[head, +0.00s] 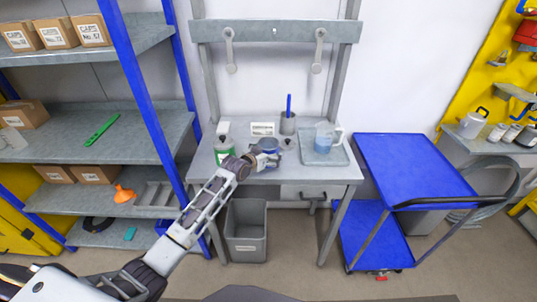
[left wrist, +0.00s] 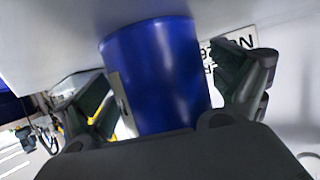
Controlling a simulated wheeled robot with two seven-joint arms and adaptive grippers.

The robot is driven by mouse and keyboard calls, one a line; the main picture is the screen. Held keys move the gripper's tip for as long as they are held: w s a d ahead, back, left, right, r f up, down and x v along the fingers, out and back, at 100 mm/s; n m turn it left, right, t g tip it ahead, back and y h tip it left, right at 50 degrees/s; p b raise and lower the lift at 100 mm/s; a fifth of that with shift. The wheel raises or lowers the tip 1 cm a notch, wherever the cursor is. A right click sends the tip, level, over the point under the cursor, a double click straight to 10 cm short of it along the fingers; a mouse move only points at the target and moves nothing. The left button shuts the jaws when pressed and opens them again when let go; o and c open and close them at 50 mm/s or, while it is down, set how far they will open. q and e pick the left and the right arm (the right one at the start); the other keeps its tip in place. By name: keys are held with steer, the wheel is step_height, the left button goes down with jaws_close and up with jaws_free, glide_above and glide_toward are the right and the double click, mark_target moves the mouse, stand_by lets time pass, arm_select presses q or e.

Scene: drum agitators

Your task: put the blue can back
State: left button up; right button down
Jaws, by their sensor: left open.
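The blue can (left wrist: 155,75) stands large in the middle of the left wrist view, between the two spread fingers of my left gripper. In the head view its blue top (head: 269,143) shows on the grey workbench (head: 200,170), partly hidden behind my left gripper (head: 264,158). The gripper is open around the can. A gap shows at the right finger; I cannot tell if the left finger touches. A white label with dark print is behind the can in the wrist view. My right gripper is in neither view.
A green-and-white container (head: 224,150) stands close left of the gripper. A grey cup (head: 288,123) holding a blue stick and a tray (head: 324,155) with a jug (head: 326,137) are to the right. A bin (head: 246,232) is below; a blue cart (head: 412,165) stands right.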

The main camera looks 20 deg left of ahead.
arm_select(q)
steer(key=shift+r, duration=0.15)
steer(key=shift+v, duration=6)
